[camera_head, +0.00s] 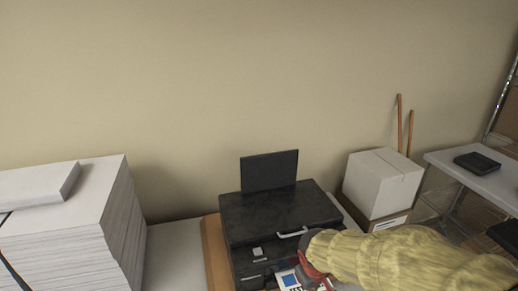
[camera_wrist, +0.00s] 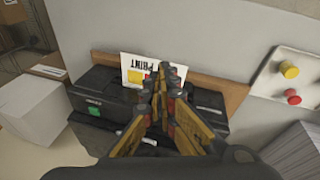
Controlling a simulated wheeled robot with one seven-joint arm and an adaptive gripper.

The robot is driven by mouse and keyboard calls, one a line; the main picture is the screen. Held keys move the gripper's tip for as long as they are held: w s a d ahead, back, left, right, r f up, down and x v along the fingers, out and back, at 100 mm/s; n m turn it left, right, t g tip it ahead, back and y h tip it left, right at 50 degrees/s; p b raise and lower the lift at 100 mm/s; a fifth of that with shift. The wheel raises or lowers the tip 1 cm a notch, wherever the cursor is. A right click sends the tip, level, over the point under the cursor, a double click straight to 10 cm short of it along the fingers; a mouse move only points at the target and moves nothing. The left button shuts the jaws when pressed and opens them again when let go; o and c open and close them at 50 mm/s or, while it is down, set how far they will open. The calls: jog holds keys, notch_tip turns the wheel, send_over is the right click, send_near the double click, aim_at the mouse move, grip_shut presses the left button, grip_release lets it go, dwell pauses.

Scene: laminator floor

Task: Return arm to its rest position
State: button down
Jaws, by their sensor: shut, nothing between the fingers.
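My gripper (camera_wrist: 166,84) shows in the wrist view with its yellow and dark fingers together and nothing between them. Its tips appear in front of a white card (camera_wrist: 131,62) with the word PRINT and a yellow patch, which they partly cover. Behind and around the fingers is the black machine (camera_wrist: 97,88). In the head view my arm, in a yellow sleeve, reaches in from the lower right. Its end lies over the front right of the black machine (camera_head: 275,212), and the fingertips are not clear there. An upright dark panel (camera_head: 269,171) stands at the machine's back.
A tall stack of white sheets (camera_head: 65,235) stands at the left. A white box (camera_head: 382,183) sits on a brown one at the right, near a light shelf (camera_head: 478,179) bearing a flat black object (camera_head: 477,162). A white plate (camera_wrist: 288,60) with yellow and red knobs shows in the wrist view.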

jog(key=s+d+f+m+t+b, duration=0.1)
jog(key=s+m+b, duration=0.1)
jog(key=s+b, duration=0.6)
jog(key=s+d+f+m+t+y+b, duration=0.1)
jog(key=s+d+m+b, duration=0.1)
jog(key=s+b, duration=0.7)
jog(key=shift+s+d+f+m+t+b, duration=0.2)
jog(key=shift+s+d+m+t+b, duration=0.1)
jog(key=shift+m+b, duration=0.35)
